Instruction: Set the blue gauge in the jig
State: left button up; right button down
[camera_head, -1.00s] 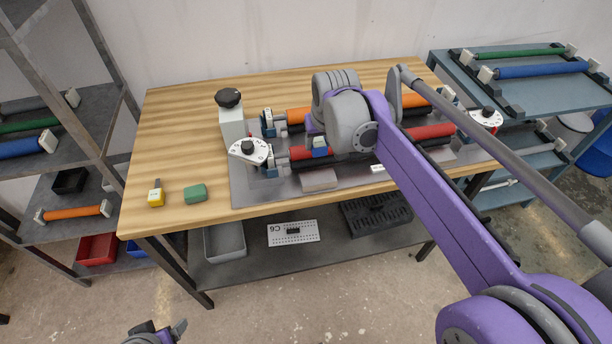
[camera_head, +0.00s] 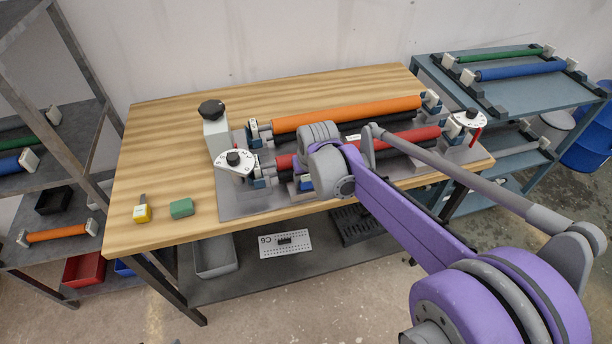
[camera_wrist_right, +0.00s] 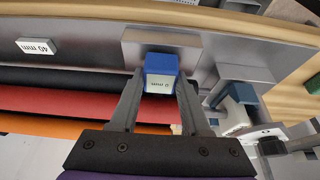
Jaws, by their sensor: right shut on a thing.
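The blue gauge (camera_wrist_right: 160,64) has a white face with a small mm label in the right wrist view. My right gripper (camera_wrist_right: 160,82) is shut on it, one finger on each side. In the head view the gauge (camera_head: 306,183) shows as a small blue patch below my right wrist. It is over or against a pale metal block (camera_wrist_right: 188,45), likely the jig, near the front edge of the machine's grey base plate (camera_head: 232,205). I cannot tell whether gauge and block touch. My left gripper is out of view.
Red (camera_head: 412,135) and orange (camera_head: 350,113) rollers lie behind the gauge. A white dial plate (camera_head: 234,161) and a black-knobbed post (camera_head: 213,125) stand left. A green block (camera_head: 181,208) and a yellow item (camera_head: 142,213) lie on the bare left tabletop.

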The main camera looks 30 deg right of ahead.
jog(key=shift+f, duration=0.35)
jog(key=shift+c, duration=1.8)
grip_release()
jog(key=shift+r, duration=0.1)
jog(key=shift+r, duration=0.3)
jog(key=p+v, duration=0.1)
jog(key=v, duration=1)
jog(key=s+a+f+n+p, duration=0.1)
jog(key=s+a+f, duration=0.2)
jog(key=s, duration=0.2)
jog(key=s+a+f+p, duration=0.1)
jog(key=s+a+f, duration=0.2)
jog(key=s, duration=0.3)
jog(key=s+a+f+n+t+y+p, duration=0.1)
jog(key=s+a+f, duration=0.2)
jog(key=s, duration=0.3)
jog(key=shift+s+f+n, duration=0.2)
jog(key=shift+n, duration=0.1)
